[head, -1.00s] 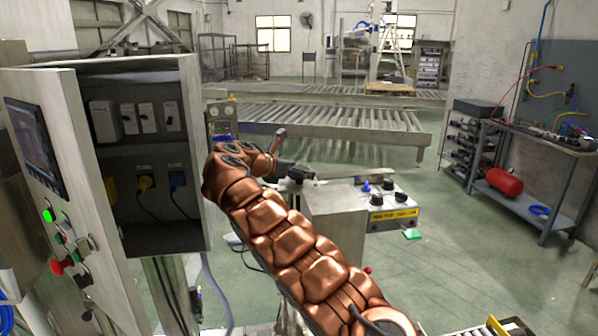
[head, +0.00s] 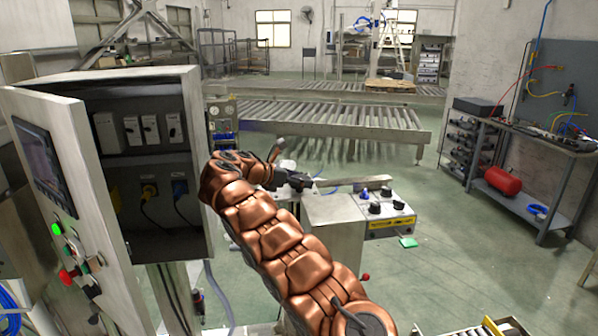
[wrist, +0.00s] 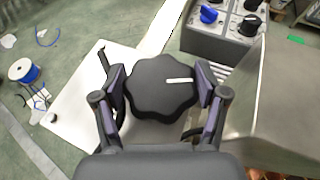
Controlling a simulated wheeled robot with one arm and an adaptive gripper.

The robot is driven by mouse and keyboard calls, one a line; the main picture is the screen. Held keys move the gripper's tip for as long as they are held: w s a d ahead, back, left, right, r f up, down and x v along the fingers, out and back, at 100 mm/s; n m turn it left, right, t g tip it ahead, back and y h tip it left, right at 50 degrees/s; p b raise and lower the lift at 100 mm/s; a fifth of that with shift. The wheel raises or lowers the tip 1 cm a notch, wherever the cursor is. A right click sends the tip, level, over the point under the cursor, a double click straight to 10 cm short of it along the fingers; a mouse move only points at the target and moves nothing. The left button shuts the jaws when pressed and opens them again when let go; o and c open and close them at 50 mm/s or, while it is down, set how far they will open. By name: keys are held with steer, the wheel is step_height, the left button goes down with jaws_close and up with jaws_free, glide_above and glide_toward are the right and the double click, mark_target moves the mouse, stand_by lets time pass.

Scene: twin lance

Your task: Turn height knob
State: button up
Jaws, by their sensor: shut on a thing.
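The height knob (wrist: 160,88) is a large black lobed knob with a white line on top, seen in the wrist view. The line points to the right. My gripper (wrist: 162,84) has one finger on each side of the knob and is shut on it. In the head view my gripper (head: 292,180) is at the machine beyond my copper-coloured arm, and the knob cannot be made out there.
A control box (head: 387,212) with black knobs and a blue one stands just right of the gripper. An open electrical cabinet (head: 150,160) is at the left. Roller conveyors (head: 320,120) lie behind. A workbench (head: 530,180) stands at the right.

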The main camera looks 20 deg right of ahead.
steer(key=shift+p, duration=0.5)
steer(key=o, duration=1.2)
steer(key=shift+c, duration=0.2)
steer(key=b, duration=0.3)
steer(key=shift+d+f+b, duration=0.1)
steer(key=shift+f+b, duration=0.15)
steer(key=shift+b, duration=0.05)
steer(key=n+t+b, duration=0.1)
steer(key=b, duration=0.2)
steer(key=shift+r, duration=0.1)
